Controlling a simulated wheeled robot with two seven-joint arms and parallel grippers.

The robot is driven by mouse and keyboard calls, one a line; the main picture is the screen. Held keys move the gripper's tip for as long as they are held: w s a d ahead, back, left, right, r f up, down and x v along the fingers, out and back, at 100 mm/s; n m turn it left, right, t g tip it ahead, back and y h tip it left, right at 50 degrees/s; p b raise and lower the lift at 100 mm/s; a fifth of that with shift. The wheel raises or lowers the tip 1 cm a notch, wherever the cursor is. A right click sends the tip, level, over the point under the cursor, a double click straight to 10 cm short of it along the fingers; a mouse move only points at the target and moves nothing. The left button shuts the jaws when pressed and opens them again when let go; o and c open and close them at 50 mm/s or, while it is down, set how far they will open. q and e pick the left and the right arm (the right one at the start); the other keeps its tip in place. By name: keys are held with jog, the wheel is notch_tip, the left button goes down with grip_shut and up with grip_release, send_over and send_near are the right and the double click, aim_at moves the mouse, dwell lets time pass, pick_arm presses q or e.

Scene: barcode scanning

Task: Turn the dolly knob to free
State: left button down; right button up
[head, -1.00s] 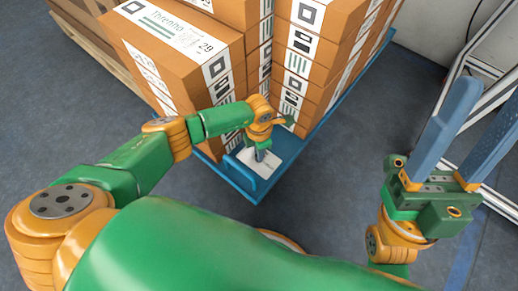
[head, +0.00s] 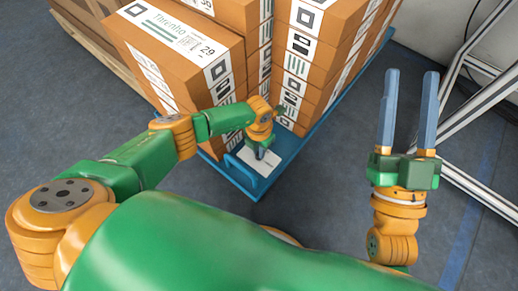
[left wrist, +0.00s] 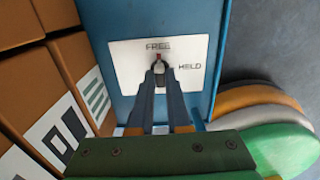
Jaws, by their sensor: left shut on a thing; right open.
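The dolly knob (left wrist: 159,62) is small and dark with a red mark. It sits on a white plate (left wrist: 125,65) printed FREE above it and HELD to its right. The red mark points up toward FREE. My left gripper (left wrist: 160,74) is shut on the knob, and its fingers cover part of it. In the head view my left gripper (head: 262,153) reaches down to the white plate (head: 268,166) on the front corner of the blue dolly (head: 290,148). My right gripper (head: 409,74) is open and empty, raised at the right with its fingers pointing up the picture.
Brown boxes (head: 185,60) with white labels are stacked on the dolly behind the plate. A wooden pallet (head: 85,45) lies at the upper left. A metal frame (head: 470,85) stands at the right. Grey floor is open between the dolly and my right arm.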

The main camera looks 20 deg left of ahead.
dwell(0.3)
pick_arm(q)
jog(key=c, duration=0.9)
grip_release()
jog(key=shift+r, duration=0.15)
jog(key=shift+r+p, duration=0.75)
jog(key=shift+r, duration=0.2)
jog(key=shift+r+p, duration=0.6)
jog(key=shift+r, duration=0.25)
pick_arm(e)
notch_tip(320, 180, down, 15)
jog(key=w+d+m+g+h, duration=0.1)
jog(key=w+d+g+h, duration=0.2)
jog(key=g, duration=0.6)
pick_arm(q)
jog(key=shift+r+p, duration=0.55)
jog(key=shift+r, duration=0.35)
jog(key=shift+r+p, duration=0.4)
jog(key=shift+r, duration=0.3)
pick_arm(e)
jog(key=s+d+f+g+h, duration=0.2)
jog(key=s+f+g, duration=0.6)
jog(key=s+f, duration=0.2)
jog(key=shift+s+f+m+g+h, duration=0.2)
jog(key=shift+f+m+g+h, duration=0.15)
jog(key=shift+f, duration=0.5)
